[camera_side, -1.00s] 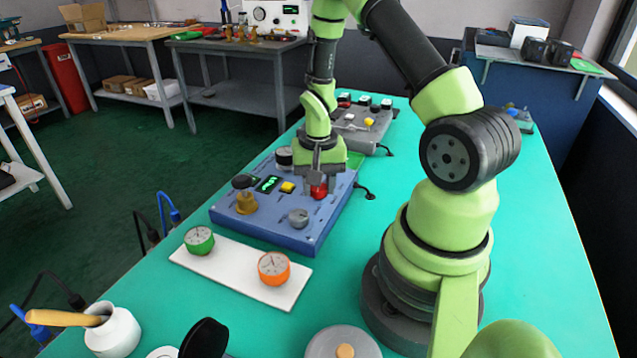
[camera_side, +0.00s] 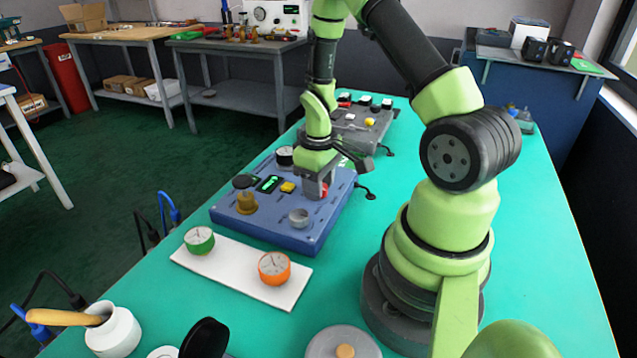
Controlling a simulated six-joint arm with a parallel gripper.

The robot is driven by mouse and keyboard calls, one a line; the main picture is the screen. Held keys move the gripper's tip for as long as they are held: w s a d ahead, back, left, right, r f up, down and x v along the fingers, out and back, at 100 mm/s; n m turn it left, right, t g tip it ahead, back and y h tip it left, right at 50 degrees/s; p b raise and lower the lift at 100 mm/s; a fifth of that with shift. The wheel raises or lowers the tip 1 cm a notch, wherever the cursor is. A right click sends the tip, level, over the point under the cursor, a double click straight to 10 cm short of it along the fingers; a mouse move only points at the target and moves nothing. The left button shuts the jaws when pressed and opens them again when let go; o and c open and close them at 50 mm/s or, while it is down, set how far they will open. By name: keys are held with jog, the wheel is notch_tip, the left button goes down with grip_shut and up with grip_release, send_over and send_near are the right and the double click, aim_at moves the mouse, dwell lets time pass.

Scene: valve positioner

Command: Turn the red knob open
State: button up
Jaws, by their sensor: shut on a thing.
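The red knob (camera_side: 324,190) sits on the right part of the blue panel box (camera_side: 283,237), and only part of it shows past my fingers. My gripper (camera_side: 317,188) points down at the knob and is shut on it. The gripper body is turned so that one grey end sticks out to the right, above the panel's far right side. A finger covers the knob's left side. I cannot read any position mark on the knob.
The panel also carries a grey knob (camera_side: 299,217), a brass knob (camera_side: 247,203), a yellow button (camera_side: 287,187) and a black-sided gauge (camera_side: 284,156). A white plate (camera_side: 235,266) with green and orange gauges lies in front. A grey control box (camera_side: 357,136) stands behind.

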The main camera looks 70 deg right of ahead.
jog(key=shift+n, duration=1.6)
jog(key=o, duration=0.9)
notch_tip(320, 180, up, 10)
